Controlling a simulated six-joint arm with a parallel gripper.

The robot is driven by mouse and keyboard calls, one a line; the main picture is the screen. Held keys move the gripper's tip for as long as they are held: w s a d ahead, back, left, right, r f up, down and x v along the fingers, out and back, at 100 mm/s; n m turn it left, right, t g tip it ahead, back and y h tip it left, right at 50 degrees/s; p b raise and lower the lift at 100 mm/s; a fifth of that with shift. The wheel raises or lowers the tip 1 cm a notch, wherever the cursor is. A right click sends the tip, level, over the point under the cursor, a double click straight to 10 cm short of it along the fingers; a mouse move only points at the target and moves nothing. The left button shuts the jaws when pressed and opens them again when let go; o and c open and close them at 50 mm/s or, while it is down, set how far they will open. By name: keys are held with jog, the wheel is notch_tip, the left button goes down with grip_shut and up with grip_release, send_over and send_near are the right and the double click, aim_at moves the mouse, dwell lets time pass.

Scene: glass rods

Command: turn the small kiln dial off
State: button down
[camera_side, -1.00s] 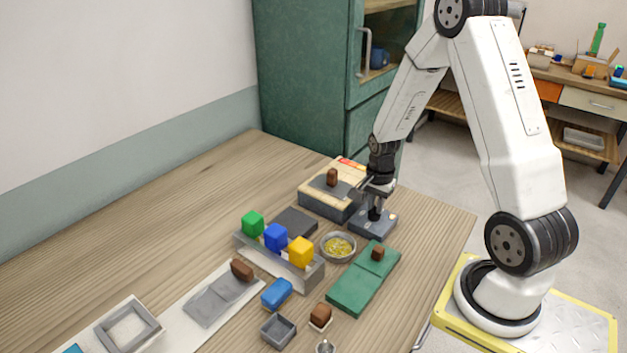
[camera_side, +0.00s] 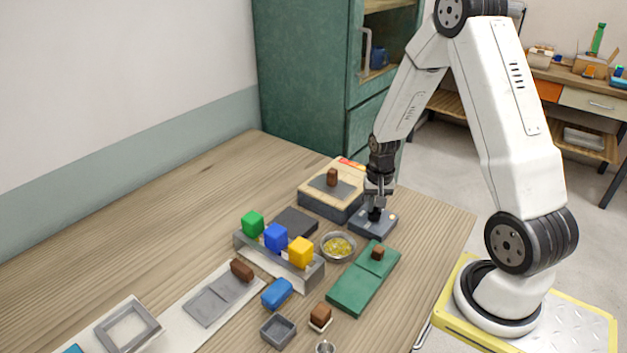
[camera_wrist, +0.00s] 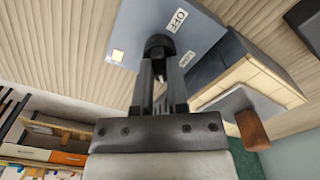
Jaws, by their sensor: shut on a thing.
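The dial (camera_side: 375,214) is a dark knob on a blue-grey control box (camera_side: 386,228) at the table's right side. In the wrist view the dark dial (camera_wrist: 158,44) sits between the fingertips of my gripper (camera_wrist: 160,62). My gripper (camera_side: 376,206) points down and is shut on the dial. The box face (camera_wrist: 140,25) carries an OFF label (camera_wrist: 177,20) and a second label (camera_wrist: 188,59), partly hidden by a finger, that seems to read ON. A small pale-yellow square light (camera_wrist: 118,55) is on the box. The dial's pointing direction is hidden.
The small kiln (camera_side: 322,202), a tan brick block with a brown piece (camera_side: 332,177) on top, stands close left of the box. A bowl of yellow bits (camera_side: 338,246) and a green board (camera_side: 358,286) lie in front. Bare table is at the far left.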

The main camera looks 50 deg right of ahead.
jog(key=n, duration=1.4)
jog(key=shift+n, duration=0.4)
jog(key=n, duration=0.3)
jog(key=shift+n, duration=0.3)
jog(key=n, duration=0.3)
jog(key=shift+n, duration=0.3)
jog(key=n, duration=0.6)
jog(key=shift+n, duration=0.4)
